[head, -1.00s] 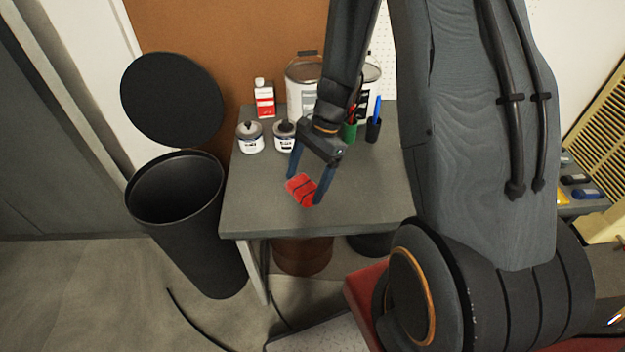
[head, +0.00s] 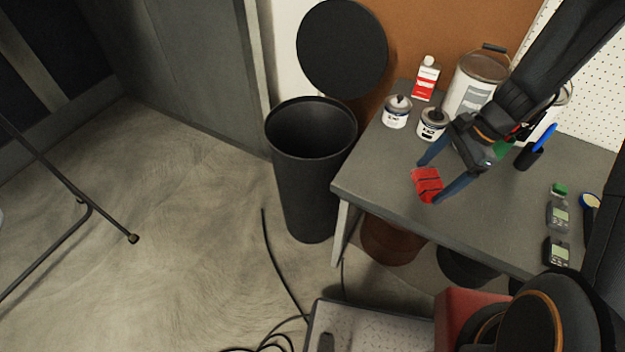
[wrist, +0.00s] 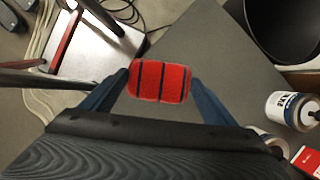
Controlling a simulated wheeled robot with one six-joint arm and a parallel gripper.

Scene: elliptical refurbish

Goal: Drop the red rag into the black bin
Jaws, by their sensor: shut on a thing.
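The red rag (head: 427,184) is a small red bundle with dark stripes. My gripper (head: 429,184) is shut on it, with a blue finger on each side, over the grey workbench (head: 375,165). The wrist view shows the rag (wrist: 160,81) between the two fingertips. The black bin (head: 305,185) stands on the floor left of the bench, its round mouth open and its lid (head: 342,48) raised behind. Part of the bin also shows in the wrist view (wrist: 290,30) at the top right. The rag is to the right of the bin's mouth.
Two small cans (head: 396,112), a red and white bottle (head: 426,78) and a large paint can (head: 474,85) stand at the back of the bench. A black cable (head: 280,262) runs on the floor.

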